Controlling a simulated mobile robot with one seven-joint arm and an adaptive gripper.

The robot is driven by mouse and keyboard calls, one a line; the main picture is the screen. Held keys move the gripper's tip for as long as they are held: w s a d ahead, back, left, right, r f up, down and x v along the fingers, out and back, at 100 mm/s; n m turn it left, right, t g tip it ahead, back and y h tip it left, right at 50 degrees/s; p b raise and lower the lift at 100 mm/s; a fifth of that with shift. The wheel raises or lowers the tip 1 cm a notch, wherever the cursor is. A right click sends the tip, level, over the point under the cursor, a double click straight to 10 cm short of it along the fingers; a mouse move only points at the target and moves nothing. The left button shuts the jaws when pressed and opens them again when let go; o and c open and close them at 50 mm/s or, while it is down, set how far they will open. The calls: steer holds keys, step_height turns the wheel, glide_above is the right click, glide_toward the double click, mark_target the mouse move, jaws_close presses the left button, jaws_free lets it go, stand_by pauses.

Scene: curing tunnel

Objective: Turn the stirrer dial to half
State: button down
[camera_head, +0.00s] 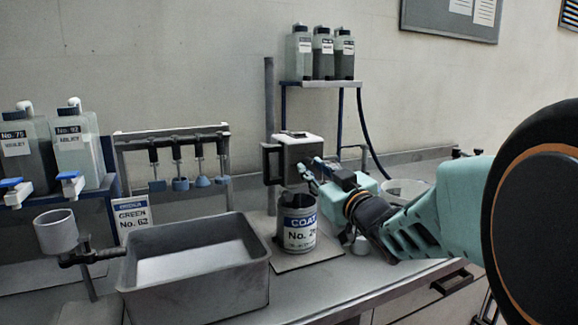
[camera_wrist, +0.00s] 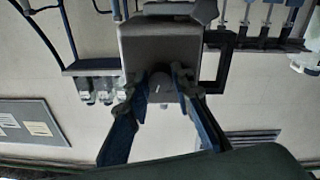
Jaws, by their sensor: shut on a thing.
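The stirrer (camera_head: 298,151) has a pale-topped, dark-sided motor head on an upright post, above a dark can (camera_head: 298,222) labelled COAT. In the wrist view, which is upside down, the stirrer head (camera_wrist: 160,47) is a grey box. Its round dark dial (camera_wrist: 159,91) bears a small pale mark. My gripper (camera_head: 310,173) is at the right side of the stirrer head. In the wrist view my gripper's two fingers (camera_wrist: 160,79) are shut on the dial, one on each side. The dial is hidden in the head view, and I cannot read any scale.
A grey basin (camera_head: 257,278) stands left of the can. A shelf (camera_head: 320,83) with three bottles stands behind the stirrer. A rack (camera_head: 172,135) of small stirrers and large bottles (camera_head: 78,147) are to the left.

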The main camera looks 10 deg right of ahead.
steer(key=shift+r+m, duration=0.15)
steer(key=shift+m, duration=0.75)
steer(key=shift+p, duration=0.3)
steer(key=c, duration=1.7)
jaws_free()
steer(key=shift+o, duration=0.2)
